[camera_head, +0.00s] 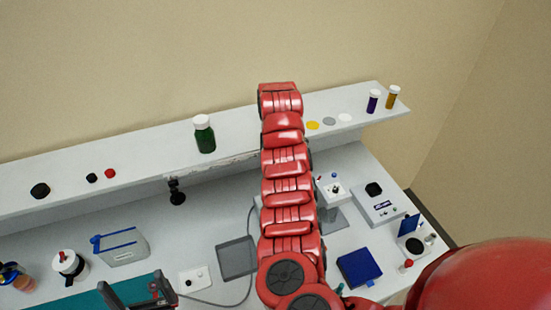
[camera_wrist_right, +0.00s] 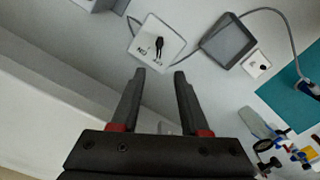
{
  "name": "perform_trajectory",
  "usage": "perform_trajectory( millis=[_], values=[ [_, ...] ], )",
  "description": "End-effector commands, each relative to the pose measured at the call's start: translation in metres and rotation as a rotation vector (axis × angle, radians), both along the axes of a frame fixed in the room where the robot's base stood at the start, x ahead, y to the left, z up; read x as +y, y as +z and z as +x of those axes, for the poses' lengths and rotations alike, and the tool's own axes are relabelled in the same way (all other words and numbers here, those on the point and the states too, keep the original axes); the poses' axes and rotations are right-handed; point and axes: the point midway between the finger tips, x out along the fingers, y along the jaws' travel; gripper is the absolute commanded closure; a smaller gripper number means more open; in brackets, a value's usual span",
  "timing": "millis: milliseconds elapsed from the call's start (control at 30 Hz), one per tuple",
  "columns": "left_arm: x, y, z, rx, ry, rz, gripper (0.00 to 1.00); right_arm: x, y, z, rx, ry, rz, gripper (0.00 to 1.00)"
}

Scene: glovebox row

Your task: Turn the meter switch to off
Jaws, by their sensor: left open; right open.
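In the right wrist view, the meter switch shows as a small black lever (camera_wrist_right: 159,44) on a white square plate (camera_wrist_right: 146,37). The plate carries dark lettering that reads upside down, one word looking like ON; which setting the lever points to is too small to tell. My right gripper (camera_wrist_right: 160,73) is open and empty, its fingertips just short of the plate's edge in that view. In the head view my red right arm covers the middle of the bench and the right gripper is hidden. My left gripper (camera_head: 152,284) is open and empty over the teal mat (camera_head: 97,298).
A grey pad (camera_head: 237,258) with a cable and a white plate (camera_head: 195,279) lie left of my right arm. A blue box (camera_head: 359,268), a grey device (camera_head: 379,204) and a small white box (camera_head: 333,190) stand right. A green bottle (camera_head: 204,134) stands on the shelf (camera_head: 140,155).

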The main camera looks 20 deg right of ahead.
Motion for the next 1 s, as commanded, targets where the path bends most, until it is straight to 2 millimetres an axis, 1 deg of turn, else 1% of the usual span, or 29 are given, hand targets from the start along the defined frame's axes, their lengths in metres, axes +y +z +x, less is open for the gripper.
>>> perform_trajectory(
  millis=[33, 100, 300, 1000],
  values=[
    [0.000, -0.001, 0.000, 0.000, 0.000, 0.000, 0.00, 0.001, 0.007, 0.002, -0.004, -0.001, 0.004, 0.55],
    [0.000, -0.001, 0.000, 0.000, 0.000, 0.000, 0.00, 0.000, 0.014, 0.002, -0.005, -0.001, 0.001, 0.55],
    [0.000, -0.002, 0.000, 0.000, 0.000, 0.000, 0.00, -0.001, 0.025, 0.001, -0.004, 0.000, 0.000, 0.55],
    [0.000, -0.002, 0.000, 0.000, 0.000, 0.000, 0.00, -0.001, 0.025, 0.000, -0.002, 0.000, -0.001, 0.55]
  ],
)
